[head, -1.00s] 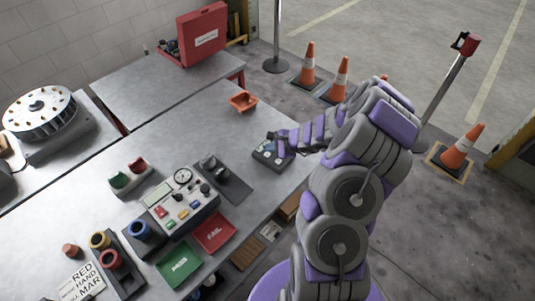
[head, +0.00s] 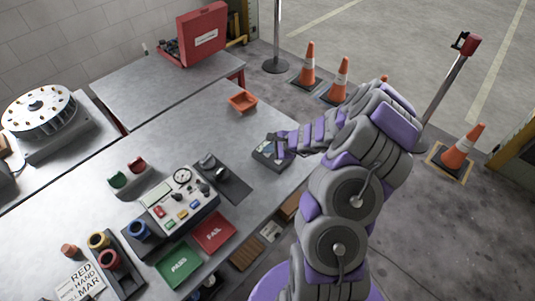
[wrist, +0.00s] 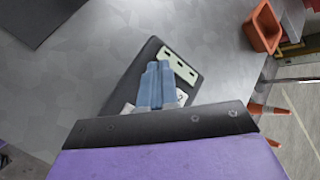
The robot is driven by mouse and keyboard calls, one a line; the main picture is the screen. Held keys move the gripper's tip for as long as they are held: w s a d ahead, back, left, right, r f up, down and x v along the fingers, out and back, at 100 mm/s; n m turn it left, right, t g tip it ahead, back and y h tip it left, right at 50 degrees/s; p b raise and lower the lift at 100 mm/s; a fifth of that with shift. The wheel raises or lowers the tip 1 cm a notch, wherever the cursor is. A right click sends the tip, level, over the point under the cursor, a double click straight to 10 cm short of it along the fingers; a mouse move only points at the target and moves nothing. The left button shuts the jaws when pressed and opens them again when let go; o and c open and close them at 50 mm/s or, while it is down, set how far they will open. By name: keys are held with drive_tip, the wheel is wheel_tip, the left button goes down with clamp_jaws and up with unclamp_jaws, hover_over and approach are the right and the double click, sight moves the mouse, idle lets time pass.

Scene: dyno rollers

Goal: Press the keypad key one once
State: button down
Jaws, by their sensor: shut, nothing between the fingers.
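The keypad (head: 268,158) is a dark box lying on the grey workbench near its right edge. In the wrist view the keypad (wrist: 189,78) shows a pale strip with dark marks and part of a light key marked 2 (wrist: 182,97). My gripper (head: 276,142) is over the keypad in the head view. In the wrist view my gripper (wrist: 157,66) has its two blue fingers together, with nothing between them, covering the middle of the keypad. Key one cannot be made out; the fingers and wrist hide several keys. Whether the fingertips touch the keypad cannot be told.
An orange tray (head: 242,102) lies on the bench behind the keypad. A control panel (head: 180,203), a green tray (head: 180,265) and a red tray (head: 213,232) lie to the left. Traffic cones (head: 307,65) stand on the floor beyond. Bench between keypad and orange tray is clear.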

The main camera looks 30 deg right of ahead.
sight(269, 155)
drive_tip(key=shift+f, duration=0.4)
idle(0.4)
drive_tip(key=shift+r, duration=0.1)
drive_tip(key=shift+r+p, duration=0.45)
drive_tip(key=shift+r, duration=0.3)
wheel_tip(269, 155, up, 5)
drive_tip(key=p, duration=0.4)
idle(0.4)
idle(0.6)
